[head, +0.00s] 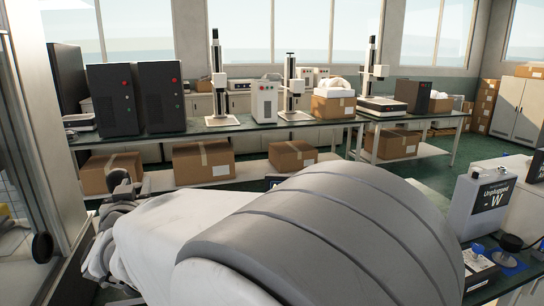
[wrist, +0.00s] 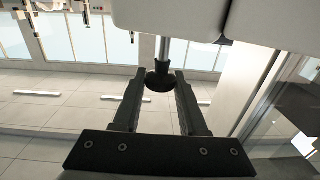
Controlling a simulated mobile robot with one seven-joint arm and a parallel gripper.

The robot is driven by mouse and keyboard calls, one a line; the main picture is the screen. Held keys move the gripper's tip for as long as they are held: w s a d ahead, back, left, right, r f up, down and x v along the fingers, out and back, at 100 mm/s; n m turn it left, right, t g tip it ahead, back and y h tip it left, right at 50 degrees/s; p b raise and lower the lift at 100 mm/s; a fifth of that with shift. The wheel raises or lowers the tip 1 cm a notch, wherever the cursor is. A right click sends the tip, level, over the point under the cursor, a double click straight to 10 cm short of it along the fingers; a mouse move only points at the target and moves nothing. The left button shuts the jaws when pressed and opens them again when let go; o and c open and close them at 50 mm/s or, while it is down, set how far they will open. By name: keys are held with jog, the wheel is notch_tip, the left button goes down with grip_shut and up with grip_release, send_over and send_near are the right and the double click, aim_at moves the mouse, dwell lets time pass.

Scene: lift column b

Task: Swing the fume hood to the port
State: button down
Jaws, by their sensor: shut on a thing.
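In the wrist view my gripper (wrist: 160,78) has its two dark fingers on either side of a black round knob (wrist: 160,80) and is shut on it. The knob sits on the end of a short metal rod (wrist: 165,50), which runs to a pale body (wrist: 170,18) at the top edge. I cannot tell for sure whether this pale body is the fume hood. In the head view my arm's grey and white links fill the lower middle and hide much of the place. I cannot make out the port in either view.
A glass-panelled frame (head: 58,130) stands close at the left. A long green bench (head: 250,125) behind carries dark cabinets (head: 161,97) and instruments, with cardboard boxes (head: 203,162) on its lower shelf. A labelled grey box (head: 478,204) stands at the right. Green floor (head: 440,172) shows beyond my arm.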

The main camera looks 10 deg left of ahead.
jog(key=s+a+h+p, duration=0.1)
jog(key=p, duration=0.1)
jog(key=s+a+m+t+h+p, duration=0.1)
jog(key=s+p, duration=0.1)
jog(key=p, duration=0.1)
jog(key=shift+a+r+m, duration=0.2)
jog(key=shift+m, duration=0.1)
jog(key=shift+s+a+f+m+t+h+p, duration=0.1)
jog(key=shift+s+a+m+t+h+p, duration=0.15)
jog(key=shift+s+a+m+h+p, duration=0.5)
jog(key=shift+s+a+f+m+t+h+p, duration=0.2)
jog(key=shift+a+h+p, duration=0.35)
jog(key=shift+p, duration=0.4)
jog(key=shift+d+r, duration=0.1)
jog(key=shift+c, duration=2.3)
grip_release()
jog(key=v, duration=1.7)
jog(key=shift+s, duration=0.3)
jog(key=shift+c, duration=0.3)
